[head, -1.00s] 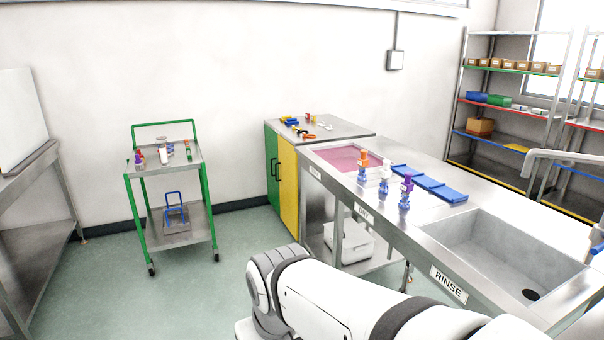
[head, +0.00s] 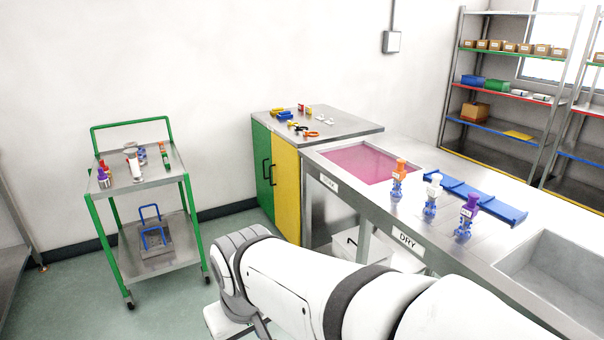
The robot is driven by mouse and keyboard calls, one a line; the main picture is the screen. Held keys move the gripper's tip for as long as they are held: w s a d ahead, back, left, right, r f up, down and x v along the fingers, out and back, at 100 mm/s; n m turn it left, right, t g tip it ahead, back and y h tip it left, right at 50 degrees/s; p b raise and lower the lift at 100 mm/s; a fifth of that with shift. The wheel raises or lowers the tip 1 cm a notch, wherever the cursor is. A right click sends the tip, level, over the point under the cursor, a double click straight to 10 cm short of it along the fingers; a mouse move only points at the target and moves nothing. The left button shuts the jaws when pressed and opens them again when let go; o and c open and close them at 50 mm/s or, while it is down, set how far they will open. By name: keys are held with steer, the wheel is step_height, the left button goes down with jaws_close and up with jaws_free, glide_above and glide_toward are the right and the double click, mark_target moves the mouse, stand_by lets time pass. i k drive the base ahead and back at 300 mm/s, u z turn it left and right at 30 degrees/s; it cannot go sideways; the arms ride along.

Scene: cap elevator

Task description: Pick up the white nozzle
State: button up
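Three nozzle-like pieces with blue lower parts stand upright in a row on the steel counter (head: 365,215). The white-topped one, the white nozzle (head: 432,192), is in the middle. The orange-topped one (head: 399,180) is to its left and the purple-topped one (head: 467,214) to its right. My arm crosses the bottom of the head view, in front of the counter and apart from the nozzles. I cannot make out my gripper's fingers.
A pink basin (head: 362,163) and a blue rack (head: 470,196) lie beside the nozzles. A sink (head: 560,270) is at the right. A green cart (head: 150,185) stands at the left, and a green-and-yellow cabinet (head: 285,190) stands behind. Floor shows between cart and counter.

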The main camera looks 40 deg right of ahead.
mark_target(433, 190)
steer(key=u, duration=0.05)
steer(key=i, duration=2.05)
steer(key=z, duration=3.75)
steer(key=i, duration=1)
